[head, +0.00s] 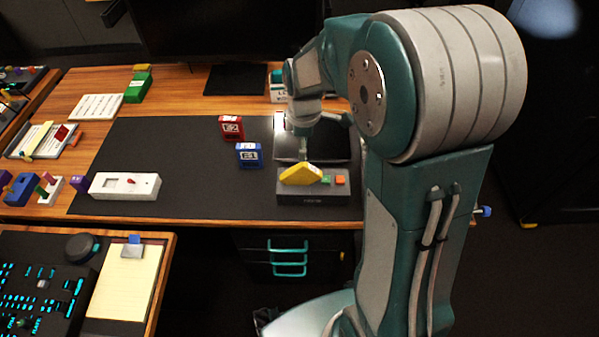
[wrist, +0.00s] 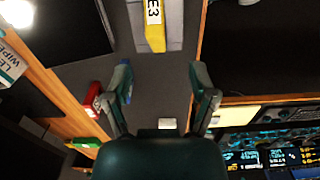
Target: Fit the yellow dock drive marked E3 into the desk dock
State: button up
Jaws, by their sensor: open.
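The yellow drive (head: 303,175) sits at the dark grey desk dock (head: 312,199) and looks tilted in the head view. In the wrist view the yellow drive (wrist: 155,35) shows its E3 label near the top edge, with the grey dock (wrist: 174,42) around it. I cannot tell whether it is seated in a slot. My gripper (wrist: 162,86) is open, its two fingers apart with nothing between them. The drive lies beyond the fingertips, not touching them. In the head view my arm partly hides the gripper above the back of the dock.
A red drive (head: 231,127) and a blue drive (head: 249,155) stand left of the dock on the dark mat (head: 165,150). A black panel (head: 320,150) lies behind the dock. A white box (head: 124,186) stands at the left. The mat's middle is clear.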

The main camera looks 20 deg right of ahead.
aim_at(298, 166)
notch_tip(298, 166, down, 6)
jog(key=shift+w, duration=0.15)
jog(key=f, duration=0.3)
jog(key=a+f, duration=0.1)
jog(key=shift+w+f, duration=0.15)
jog(key=shift+w, duration=0.2)
jog(key=shift+f, duration=0.5)
grip_shut()
